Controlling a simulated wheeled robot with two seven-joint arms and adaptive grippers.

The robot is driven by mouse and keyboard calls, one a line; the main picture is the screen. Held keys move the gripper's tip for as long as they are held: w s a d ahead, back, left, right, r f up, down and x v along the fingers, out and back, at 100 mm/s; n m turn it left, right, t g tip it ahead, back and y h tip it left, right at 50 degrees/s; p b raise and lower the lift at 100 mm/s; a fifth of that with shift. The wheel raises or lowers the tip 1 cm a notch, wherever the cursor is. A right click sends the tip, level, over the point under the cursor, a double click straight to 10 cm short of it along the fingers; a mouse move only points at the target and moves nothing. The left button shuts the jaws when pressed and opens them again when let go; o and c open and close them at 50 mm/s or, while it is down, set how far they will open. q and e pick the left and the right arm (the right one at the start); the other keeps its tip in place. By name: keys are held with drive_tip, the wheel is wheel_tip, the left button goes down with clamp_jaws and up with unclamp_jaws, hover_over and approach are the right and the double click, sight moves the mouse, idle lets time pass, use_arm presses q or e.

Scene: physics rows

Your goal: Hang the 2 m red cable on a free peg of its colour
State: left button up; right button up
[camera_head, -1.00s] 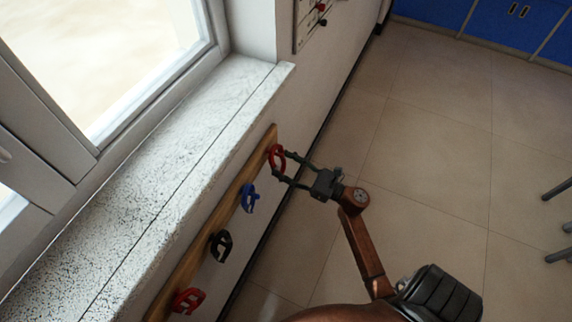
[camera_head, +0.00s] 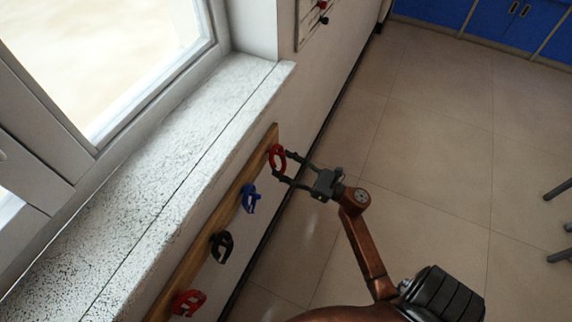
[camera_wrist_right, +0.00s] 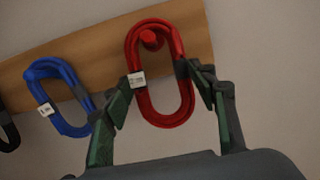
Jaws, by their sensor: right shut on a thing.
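A coiled red cable with a small white label shows at the far end of the wooden peg board in the head view (camera_head: 278,158), and in the right wrist view (camera_wrist_right: 158,119). In the right wrist view, a red peg (camera_wrist_right: 151,40) shows inside the top of its loop. My right gripper (camera_head: 284,167) is shut on this red cable, one finger at each side of the coil. The label is too blurred to read. Another red coil (camera_head: 187,302) hangs at the near end of the board. My left gripper is not in view.
The wooden board (camera_wrist_right: 95,56) runs along the wall below a speckled window sill (camera_head: 150,190). A blue coil (camera_head: 250,198) hangs beside the held red cable, then a black coil (camera_head: 220,246). The floor to the right is open.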

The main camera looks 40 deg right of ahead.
drive_tip(key=o, duration=1.3)
drive_tip(key=shift+s+d, duration=0.1)
drive_tip(key=v, duration=1.1)
drive_tip(key=shift+s+d+f, duration=0.15)
drive_tip(key=shift+s+d, duration=0.05)
drive_tip(key=shift+s, duration=0.1)
